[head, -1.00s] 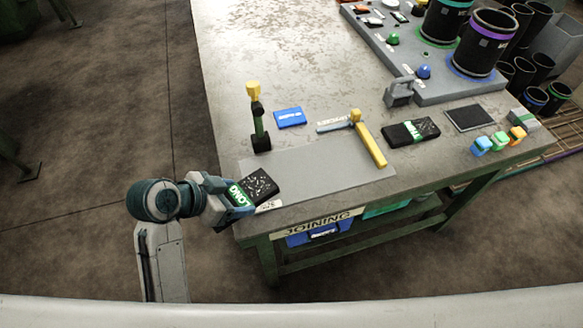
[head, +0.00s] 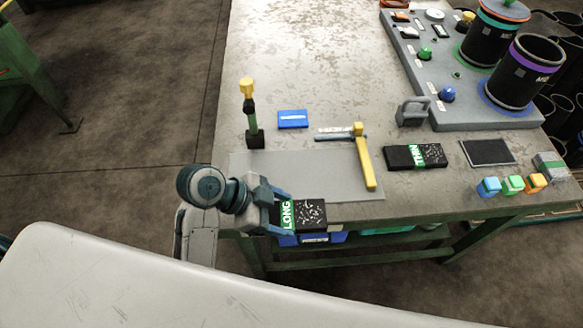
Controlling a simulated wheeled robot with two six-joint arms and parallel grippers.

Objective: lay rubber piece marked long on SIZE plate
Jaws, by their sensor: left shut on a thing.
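The rubber piece marked LONG (head: 313,214) is black with pale specks and a green label band. My left gripper (head: 286,212) is shut on its labelled left end. The piece lies across the front edge of the flat grey plate (head: 300,172) in the picture; I cannot tell whether it touches. The plate's SIZE label, seen earlier at its front left, is now hidden behind the gripper or piece. My right gripper is not in view.
A green, yellow-topped upright tool (head: 251,115) stands at the plate's back left. A yellow-armed square (head: 365,160) lies over its right part. A black piece marked THIN (head: 400,157), a dark pad (head: 488,152) and coloured cubes (head: 512,184) are farther right.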

